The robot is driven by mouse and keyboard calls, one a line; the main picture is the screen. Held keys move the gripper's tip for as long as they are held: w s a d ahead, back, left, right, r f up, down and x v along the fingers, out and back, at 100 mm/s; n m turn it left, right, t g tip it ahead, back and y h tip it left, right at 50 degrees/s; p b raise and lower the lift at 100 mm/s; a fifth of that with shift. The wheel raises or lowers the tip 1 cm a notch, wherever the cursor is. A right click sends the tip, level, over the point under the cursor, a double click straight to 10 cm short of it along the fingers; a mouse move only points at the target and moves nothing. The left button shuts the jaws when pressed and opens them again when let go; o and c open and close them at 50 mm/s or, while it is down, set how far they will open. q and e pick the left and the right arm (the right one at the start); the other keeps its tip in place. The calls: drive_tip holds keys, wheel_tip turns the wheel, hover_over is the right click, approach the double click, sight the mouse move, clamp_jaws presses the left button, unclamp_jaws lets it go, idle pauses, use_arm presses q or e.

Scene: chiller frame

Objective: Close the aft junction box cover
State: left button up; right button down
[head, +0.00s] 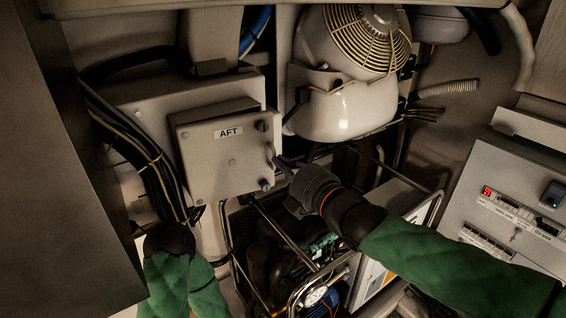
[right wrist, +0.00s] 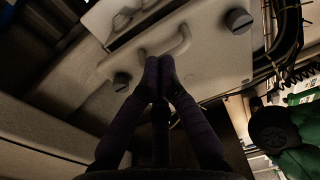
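The aft junction box cover (head: 225,165) is a pale square plate labelled AFT, with dark round knobs near its corners. It lies over the front of its box; I cannot tell whether it is fully seated. Its curved handle (right wrist: 181,42) is on the right side in the head view. My right gripper (head: 279,160) reaches in from the right. Its dark fingers (right wrist: 160,66) are together with their tips at the handle; I cannot tell whether the bar is pinched between them. My left arm is low at the left, and its gripper fingers do not show.
Black cables (head: 150,165) run down left of the box. A white unit with a fan guard (head: 358,40) hangs above right. A metal tube frame (head: 300,290) with machinery is below. A control panel (head: 510,205) with a red display stands at the right.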

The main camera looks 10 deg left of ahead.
drive_tip(key=shift+w, duration=0.1)
drive_tip(key=w, duration=0.2)
drive_tip(key=w+a, duration=0.1)
drive_tip(key=w, duration=0.1)
drive_tip(key=shift+a+b, duration=0.15)
drive_tip(key=shift+b, duration=0.15)
idle(0.4)
